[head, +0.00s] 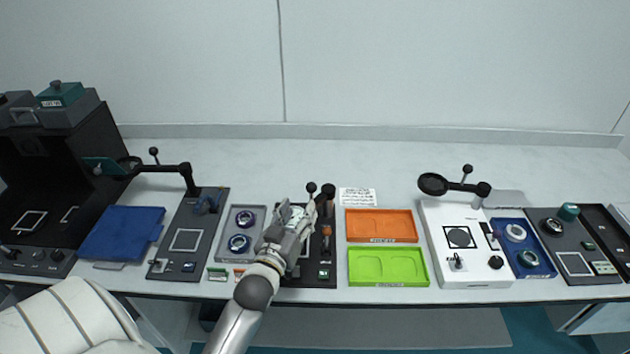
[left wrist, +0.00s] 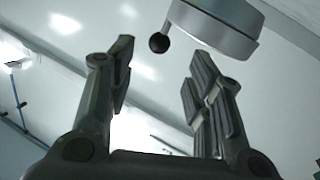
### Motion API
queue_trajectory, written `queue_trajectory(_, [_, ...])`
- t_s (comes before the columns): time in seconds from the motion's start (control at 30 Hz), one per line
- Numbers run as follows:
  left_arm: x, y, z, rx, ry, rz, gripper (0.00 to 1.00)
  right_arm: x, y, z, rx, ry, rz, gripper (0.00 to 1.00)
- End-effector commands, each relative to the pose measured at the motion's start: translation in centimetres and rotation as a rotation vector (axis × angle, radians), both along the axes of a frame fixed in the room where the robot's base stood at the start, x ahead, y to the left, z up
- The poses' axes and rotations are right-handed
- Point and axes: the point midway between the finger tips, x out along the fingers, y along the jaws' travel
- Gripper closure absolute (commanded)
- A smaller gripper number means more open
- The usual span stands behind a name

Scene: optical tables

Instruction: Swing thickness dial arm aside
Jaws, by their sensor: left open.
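The thickness dial station has a dark base (head: 325,262) on the table, with a black post (head: 327,192) at its back. A black ball knob (head: 311,187) shows just beyond my left gripper (head: 296,211). The gripper and its wrist hide most of the dial arm in the head view. In the left wrist view, a round grey dial housing (left wrist: 215,25) and the black ball knob (left wrist: 159,43) show beyond the fingertips. My left gripper (left wrist: 160,75) is open, with nothing between its fingers. My right gripper is not in view.
An orange tray (head: 381,226) and a green tray (head: 388,266) lie right of the station. A grey holder (head: 232,253) with ring parts lies left. A black swing arm (head: 155,168) stands further left, and a white magnifier station (head: 450,215) stands right.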

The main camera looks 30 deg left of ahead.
Motion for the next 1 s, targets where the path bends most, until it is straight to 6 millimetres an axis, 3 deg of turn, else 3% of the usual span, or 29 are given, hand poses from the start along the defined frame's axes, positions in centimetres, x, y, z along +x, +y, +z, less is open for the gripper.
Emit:
queue_trajectory(0.3, [5.2,1.2,0.3,0.001,-0.001,-0.001,0.53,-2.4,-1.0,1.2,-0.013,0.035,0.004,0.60])
queue_trajectory(0.53, [8.5,2.1,0.1,0.001,0.000,-0.001,0.53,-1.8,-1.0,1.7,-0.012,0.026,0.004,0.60])
queue_trajectory(0.7, [9.7,2.4,0.0,0.000,0.000,-0.001,0.53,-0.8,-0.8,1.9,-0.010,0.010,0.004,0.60])
queue_trajectory(1.0, [10.0,2.4,-0.1,0.000,0.001,0.000,0.53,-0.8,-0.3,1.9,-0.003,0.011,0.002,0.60])
